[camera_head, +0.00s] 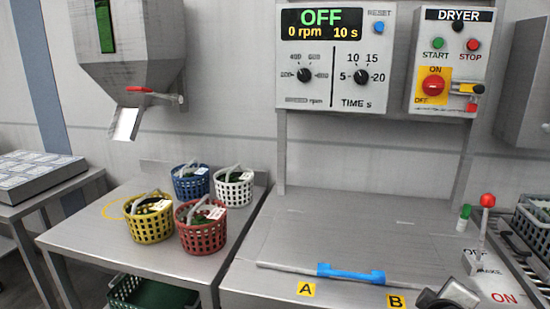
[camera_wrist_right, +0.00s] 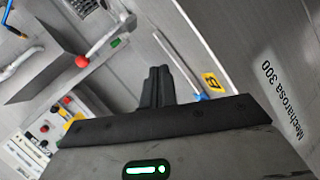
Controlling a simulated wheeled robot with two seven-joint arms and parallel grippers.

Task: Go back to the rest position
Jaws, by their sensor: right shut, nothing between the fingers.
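My right gripper (camera_wrist_right: 158,72) is in the right wrist view with its two dark fingers together and nothing between them. Part of my right arm (camera_head: 450,295) shows at the bottom right of the head view, near the yellow B label (camera_head: 397,301). The fingers appear apart from the steel machine top; the exact gap cannot be told. The B label also shows in the right wrist view (camera_wrist_right: 212,82), to the right of the fingers. My left gripper is not in view.
A lever with a red knob (camera_head: 487,200) stands at the right, close to my right arm. A blue handle (camera_head: 350,273) lies along the steel lid's (camera_head: 350,235) front edge. Blue, white, yellow (camera_head: 150,220) and red (camera_head: 201,235) baskets stand on the left table. The lid is clear.

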